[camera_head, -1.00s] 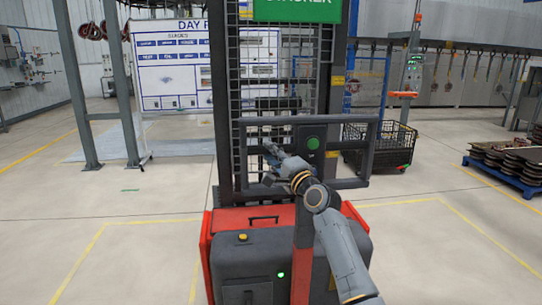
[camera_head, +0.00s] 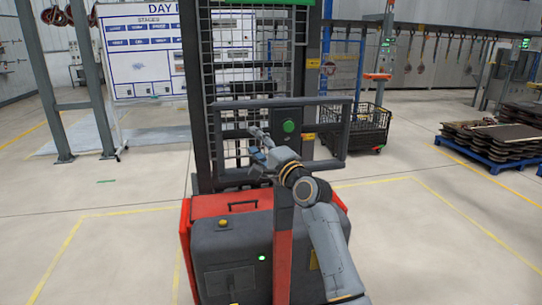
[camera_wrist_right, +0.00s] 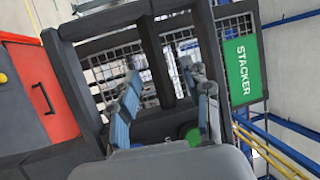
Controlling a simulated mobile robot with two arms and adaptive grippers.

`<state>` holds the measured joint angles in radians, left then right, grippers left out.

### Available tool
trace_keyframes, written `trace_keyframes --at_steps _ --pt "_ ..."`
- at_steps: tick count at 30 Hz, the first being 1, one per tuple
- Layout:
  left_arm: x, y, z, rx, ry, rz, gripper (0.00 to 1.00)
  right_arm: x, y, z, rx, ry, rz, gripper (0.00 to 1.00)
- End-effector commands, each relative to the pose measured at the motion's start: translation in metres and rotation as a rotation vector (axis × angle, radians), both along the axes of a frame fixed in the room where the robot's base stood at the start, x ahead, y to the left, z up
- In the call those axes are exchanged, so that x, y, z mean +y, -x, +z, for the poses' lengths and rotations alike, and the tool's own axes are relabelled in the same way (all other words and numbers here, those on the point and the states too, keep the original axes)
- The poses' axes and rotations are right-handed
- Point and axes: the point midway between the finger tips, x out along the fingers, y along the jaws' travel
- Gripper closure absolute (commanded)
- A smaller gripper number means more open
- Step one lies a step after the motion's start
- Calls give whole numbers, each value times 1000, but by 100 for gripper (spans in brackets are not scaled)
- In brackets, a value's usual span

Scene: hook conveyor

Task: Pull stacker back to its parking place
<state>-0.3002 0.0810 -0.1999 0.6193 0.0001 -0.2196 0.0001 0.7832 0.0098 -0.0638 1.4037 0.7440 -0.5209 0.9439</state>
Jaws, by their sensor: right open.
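The stacker (camera_head: 235,255) stands in front of me in the head view, a red and dark grey machine with a tall dark mast and a dark handle frame (camera_head: 333,130) carrying a green round button. Its green STACKER sign shows in the right wrist view (camera_wrist_right: 241,70). My right gripper (camera_head: 258,143) is at the handle frame, left of the button. In the right wrist view its two fingers (camera_wrist_right: 162,75) are apart, with dark frame bars behind and near them. I cannot tell whether they touch a bar. My left gripper is not in view.
Yellow floor lines (camera_head: 72,245) run on both sides of the stacker. A black mesh crate (camera_head: 367,140) stands behind it to the right. A blue pallet (camera_head: 490,160) with stacked dark parts is at the far right. A whiteboard (camera_head: 150,60) and grey posts stand at the back left.

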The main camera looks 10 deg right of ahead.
Motion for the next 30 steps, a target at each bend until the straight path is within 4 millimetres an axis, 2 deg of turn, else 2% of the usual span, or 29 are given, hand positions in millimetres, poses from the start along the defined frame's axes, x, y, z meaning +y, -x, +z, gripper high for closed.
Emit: trace_keyframes --at_steps 6,12,16,24,26,28,29,30 --pt "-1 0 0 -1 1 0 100 -17 41 -8 -1 0 -2 52" --pt "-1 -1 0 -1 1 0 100 -27 65 -11 -3 -1 -2 52" --pt "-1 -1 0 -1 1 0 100 -30 72 -12 -3 -1 -2 52" --pt "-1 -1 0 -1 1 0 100 -30 73 -12 -3 0 -1 52" --pt "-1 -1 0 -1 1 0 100 -30 73 -13 -2 0 -2 62" --pt "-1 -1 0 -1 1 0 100 -31 70 -24 12 11 -7 76" --pt "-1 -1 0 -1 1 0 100 -31 68 -33 25 23 -14 82" --pt "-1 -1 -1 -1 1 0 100 -32 65 -53 49 48 -25 90"
